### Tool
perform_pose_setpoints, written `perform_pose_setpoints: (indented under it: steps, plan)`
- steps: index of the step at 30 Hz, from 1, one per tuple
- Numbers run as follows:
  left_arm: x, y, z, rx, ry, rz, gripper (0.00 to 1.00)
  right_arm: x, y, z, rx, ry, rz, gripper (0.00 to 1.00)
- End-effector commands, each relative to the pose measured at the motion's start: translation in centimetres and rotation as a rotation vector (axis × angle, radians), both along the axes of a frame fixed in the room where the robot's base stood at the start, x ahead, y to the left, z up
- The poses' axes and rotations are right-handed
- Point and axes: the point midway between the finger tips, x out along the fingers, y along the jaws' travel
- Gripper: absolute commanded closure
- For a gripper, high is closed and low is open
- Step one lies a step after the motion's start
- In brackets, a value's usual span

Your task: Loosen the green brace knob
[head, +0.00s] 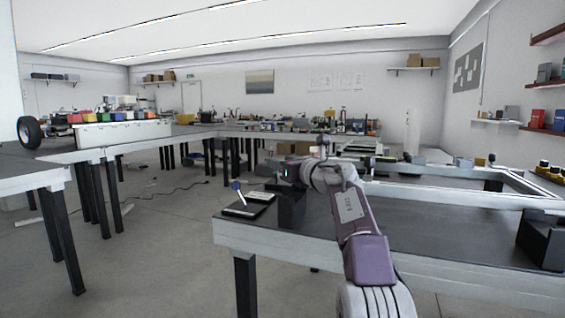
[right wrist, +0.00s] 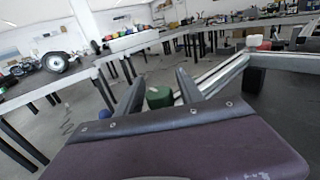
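The green brace knob (right wrist: 159,97) shows in the right wrist view, between the two dark fingers of my right gripper (right wrist: 158,88). The fingers stand apart, with a gap on each side of the knob, and the gripper is open. How far the knob reaches in between the fingers is unclear. In the head view my right gripper (head: 287,173) is over the near left part of the dark-topped table (head: 420,228); the knob is not clearly visible there. My left gripper is in neither view.
The light chassis frame (right wrist: 222,77) runs away to the right behind the fingers. A blue-knobbed lever (head: 237,187) stands on a dark base at the table's left corner. A dark block (head: 293,208) is under my gripper. A wheel (head: 29,132) is far left.

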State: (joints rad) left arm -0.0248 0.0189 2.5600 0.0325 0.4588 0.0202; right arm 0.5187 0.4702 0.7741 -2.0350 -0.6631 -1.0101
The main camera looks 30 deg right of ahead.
Motion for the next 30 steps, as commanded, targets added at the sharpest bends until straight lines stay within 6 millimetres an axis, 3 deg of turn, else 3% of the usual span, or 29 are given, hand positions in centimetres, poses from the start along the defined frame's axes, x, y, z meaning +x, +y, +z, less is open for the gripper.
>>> perform_pose_setpoints:
  steps: [11,24,30]
  plan:
    - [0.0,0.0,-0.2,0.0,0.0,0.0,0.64,-0.4,0.0,0.3,-0.001,-0.007,-0.003,0.5]
    - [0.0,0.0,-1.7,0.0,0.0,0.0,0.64,-7.6,-0.6,0.2,0.0,-0.005,-0.006,0.5]
    - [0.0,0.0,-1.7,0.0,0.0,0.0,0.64,-9.1,-0.6,0.2,0.0,-0.005,-0.003,0.5]
